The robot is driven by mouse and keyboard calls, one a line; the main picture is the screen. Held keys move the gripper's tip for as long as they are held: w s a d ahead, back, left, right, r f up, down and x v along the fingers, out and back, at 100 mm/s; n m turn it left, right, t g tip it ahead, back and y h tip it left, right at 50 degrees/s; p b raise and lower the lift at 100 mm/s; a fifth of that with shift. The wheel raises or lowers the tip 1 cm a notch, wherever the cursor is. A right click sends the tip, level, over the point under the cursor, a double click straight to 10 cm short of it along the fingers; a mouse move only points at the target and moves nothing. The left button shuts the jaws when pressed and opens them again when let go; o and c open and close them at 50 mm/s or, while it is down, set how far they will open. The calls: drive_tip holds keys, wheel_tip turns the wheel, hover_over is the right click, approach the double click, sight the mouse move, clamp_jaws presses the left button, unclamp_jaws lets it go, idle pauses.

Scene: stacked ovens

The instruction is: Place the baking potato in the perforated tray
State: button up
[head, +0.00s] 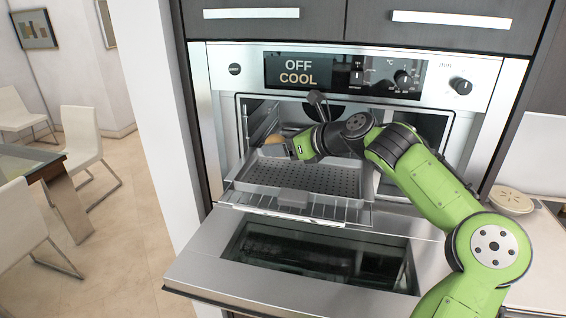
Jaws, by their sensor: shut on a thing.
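The perforated tray (300,180) is a grey metal tray with rows of small holes. It sits in the open oven, at the oven mouth, on a wire rack. My gripper (281,148) is over the left back part of the tray, inside the oven opening. It is shut on the baking potato (274,140), a small brown shape at its tip. The potato is partly hidden by my gripper. I cannot tell whether it touches the tray.
The oven door (195,268) is folded down in front. The wire rack (340,212) sticks out under the tray. The oven display (298,72) reads OFF COOL. A round beige thing (512,200) lies on the right counter. A table and white chairs (84,135) stand far left.

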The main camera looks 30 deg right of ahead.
sight(283, 178)
drive_tip(key=f, duration=0.4)
drive_tip(key=f+b, duration=0.1)
drive_tip(key=f, duration=0.2)
drive_tip(key=shift+w+d, duration=0.25)
drive_tip(key=shift+w, duration=0.05)
drive_tip(key=shift+d, duration=0.1)
drive_tip(key=shift+f, duration=0.1)
drive_tip(key=shift+f, duration=0.15)
drive_tip(key=o, duration=1.2)
drive_tip(key=shift+s+r, duration=0.15)
drive_tip(key=shift+r, duration=0.2)
drive_tip(key=v, duration=1.1)
drive_tip(key=shift+s+d+r, duration=0.1)
drive_tip(key=shift+s+r, duration=0.05)
drive_tip(key=shift+s, duration=0.15)
